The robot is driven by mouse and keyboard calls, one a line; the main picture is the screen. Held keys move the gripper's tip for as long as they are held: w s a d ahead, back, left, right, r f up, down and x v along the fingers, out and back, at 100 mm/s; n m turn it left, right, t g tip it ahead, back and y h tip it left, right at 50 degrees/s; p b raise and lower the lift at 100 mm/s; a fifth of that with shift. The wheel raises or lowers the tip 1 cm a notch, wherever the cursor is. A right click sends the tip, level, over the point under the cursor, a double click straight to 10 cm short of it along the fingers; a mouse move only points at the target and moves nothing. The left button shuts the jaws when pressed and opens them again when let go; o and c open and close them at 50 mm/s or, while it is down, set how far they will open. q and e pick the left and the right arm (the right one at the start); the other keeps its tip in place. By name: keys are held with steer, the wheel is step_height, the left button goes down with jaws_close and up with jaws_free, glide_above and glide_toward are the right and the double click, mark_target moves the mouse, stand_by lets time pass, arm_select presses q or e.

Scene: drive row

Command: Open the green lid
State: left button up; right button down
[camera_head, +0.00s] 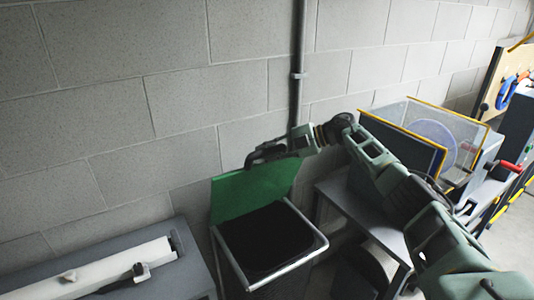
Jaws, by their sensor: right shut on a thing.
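The green lid (245,190) stands raised and tilted back toward the block wall. Below it is the open top of a dark bin (262,239) with a pale metal frame (297,259). My right gripper (260,157) is at the upper edge of the lid, shut on it. My right arm reaches in from the lower right. The gripper hides part of the lid's top edge. The inside of the bin is black and shows no contents. My left gripper is not in view.
A grey bench (190,262) with a long white bar (100,268) stands at the lower left. A vertical pipe (297,75) runs down the wall behind the bin.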

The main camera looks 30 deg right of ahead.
steer(key=c, duration=1.6)
jaws_free()
steer(key=v, duration=1.2)
steer(key=shift+r, duration=0.1)
